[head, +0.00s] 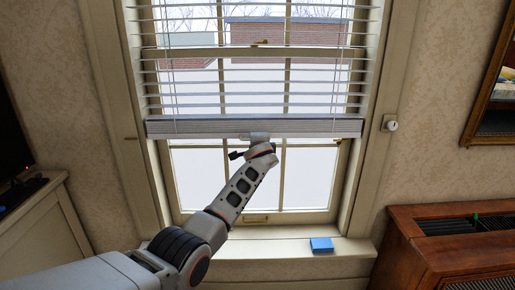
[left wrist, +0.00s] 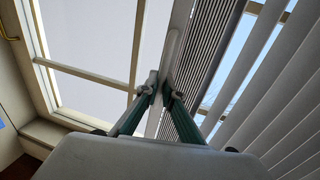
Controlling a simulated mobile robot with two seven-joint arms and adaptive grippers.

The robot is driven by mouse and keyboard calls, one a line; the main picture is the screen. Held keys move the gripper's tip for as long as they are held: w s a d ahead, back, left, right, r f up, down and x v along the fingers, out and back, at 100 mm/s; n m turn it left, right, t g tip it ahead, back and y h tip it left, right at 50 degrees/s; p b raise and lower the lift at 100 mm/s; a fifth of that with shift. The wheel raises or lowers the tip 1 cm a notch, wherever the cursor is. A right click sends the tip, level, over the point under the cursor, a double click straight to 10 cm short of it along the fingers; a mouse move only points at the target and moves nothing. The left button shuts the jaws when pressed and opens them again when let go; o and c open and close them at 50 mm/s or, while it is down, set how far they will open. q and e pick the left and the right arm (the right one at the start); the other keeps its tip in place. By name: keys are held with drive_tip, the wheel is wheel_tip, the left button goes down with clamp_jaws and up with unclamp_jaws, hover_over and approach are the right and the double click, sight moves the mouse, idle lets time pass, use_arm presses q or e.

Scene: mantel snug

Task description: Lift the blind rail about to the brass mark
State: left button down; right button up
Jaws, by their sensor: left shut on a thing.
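The blind rail (head: 210,129) is the thick pale bar at the bottom of the slatted blind, hanging across the window and roughly level. My left gripper (head: 258,138) is at the middle of its lower edge. In the left wrist view, its two fingers (left wrist: 158,91) are closed on a pale tab along the rail (left wrist: 192,85). A small brass-coloured mark (head: 131,138) shows on the left casing, near the height of the rail's lower edge. Another brassy spot (head: 338,142) is by the right jamb, just under the rail; I cannot tell which is the task's mark.
The sill (head: 270,249) holds a blue block (head: 321,244) at its right. A brass sash handle (head: 255,218) is low on the window. A white knob (head: 391,125) is on the right casing. A wooden cabinet (head: 410,245) stands right, a pale one (head: 40,240) left.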

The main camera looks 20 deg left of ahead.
use_arm(q)
drive_tip(key=shift+r, duration=0.15)
drive_tip(key=c, duration=2.2)
unclamp_jaws()
drive_tip(key=v, duration=1.2)
